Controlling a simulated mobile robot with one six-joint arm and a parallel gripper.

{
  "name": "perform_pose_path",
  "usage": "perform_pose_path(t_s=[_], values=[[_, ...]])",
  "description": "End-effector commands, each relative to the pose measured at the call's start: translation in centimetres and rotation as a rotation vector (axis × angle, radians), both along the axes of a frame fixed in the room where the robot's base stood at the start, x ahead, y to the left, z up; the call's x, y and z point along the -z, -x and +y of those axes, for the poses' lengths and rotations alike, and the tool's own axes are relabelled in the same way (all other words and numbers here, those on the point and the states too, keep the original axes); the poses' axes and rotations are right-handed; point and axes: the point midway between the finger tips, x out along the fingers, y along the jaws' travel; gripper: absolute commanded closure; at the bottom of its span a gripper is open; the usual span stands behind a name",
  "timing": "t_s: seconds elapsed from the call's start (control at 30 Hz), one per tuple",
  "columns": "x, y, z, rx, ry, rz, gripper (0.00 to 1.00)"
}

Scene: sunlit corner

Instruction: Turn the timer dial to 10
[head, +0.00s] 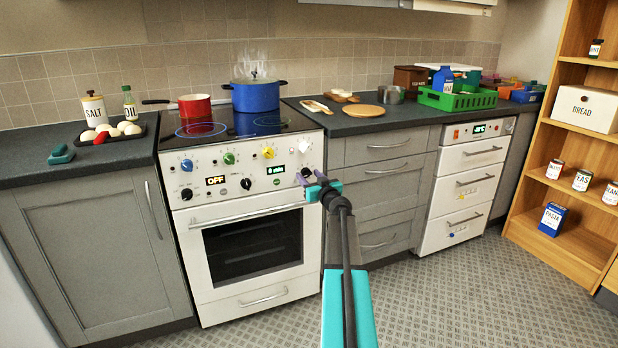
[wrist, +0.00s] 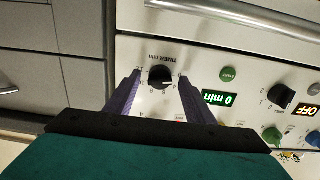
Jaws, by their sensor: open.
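The black timer dial (wrist: 160,77) is on the white front panel of the stove, with "TIMER min" printed beside it. In the head view the dial (head: 306,172) is at the panel's right end, partly hidden by my gripper (head: 310,178). In the wrist view my gripper (wrist: 159,80) is open, with its purple fingers on either side of the dial. I cannot tell whether either finger touches it. The green timer display (wrist: 219,99) reads 0 min; it also shows in the head view (head: 276,170).
Another black knob (wrist: 281,95) and a display reading OFF (wrist: 308,110) are on the same panel. A green button (wrist: 228,74) lies near the timer display. The oven handle (head: 246,215) runs below. A blue pot (head: 259,97) steams on the hob.

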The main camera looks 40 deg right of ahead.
Motion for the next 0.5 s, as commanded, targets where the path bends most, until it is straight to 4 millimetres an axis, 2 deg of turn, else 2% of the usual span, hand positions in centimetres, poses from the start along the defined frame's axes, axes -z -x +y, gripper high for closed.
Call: perform_pose_path(t_s=[0.43, 0.5], values=[[0.00, -0.48, -0.16, 0.000, 0.000, 0.000, 0.51], [0.00, -0.47, -0.16, 0.000, 0.000, 0.000, 0.61]])
